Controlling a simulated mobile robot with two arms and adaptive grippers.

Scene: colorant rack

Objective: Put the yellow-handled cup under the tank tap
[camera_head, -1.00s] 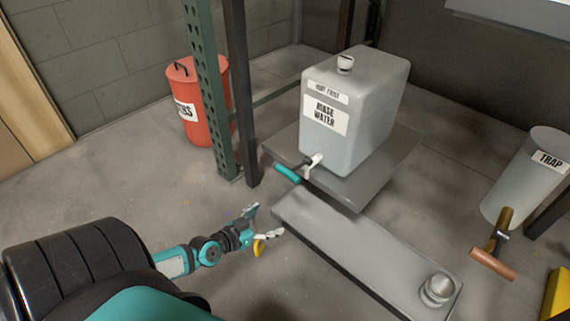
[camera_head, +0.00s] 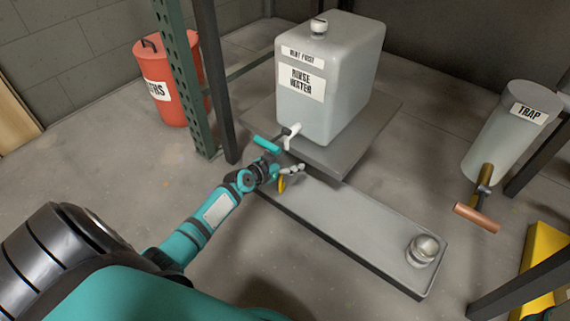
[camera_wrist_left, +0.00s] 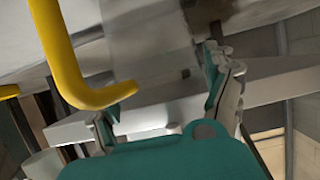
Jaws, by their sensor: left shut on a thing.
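The tank (camera_head: 340,95), labelled RINSE WATER, stands on a grey shelf at upper middle in the head view. My left gripper (camera_head: 287,171) is just below the tap, over the far left end of the low tray, shut on the yellow-handled cup. Only the cup's yellow handle (camera_head: 282,185) shows clearly there; the body is hard to make out. In the left wrist view the yellow handle (camera_wrist_left: 75,65) is large beside the gripper (camera_wrist_left: 165,105). My right gripper is out of view.
A long grey tray (camera_head: 350,232) lies below the tank shelf (camera_head: 330,160), with a round metal object (camera_head: 424,249) at its right end. A dark post (camera_head: 215,80) and green post (camera_head: 183,80) stand left of the tank. A TRAP container (camera_head: 505,135) is at right.

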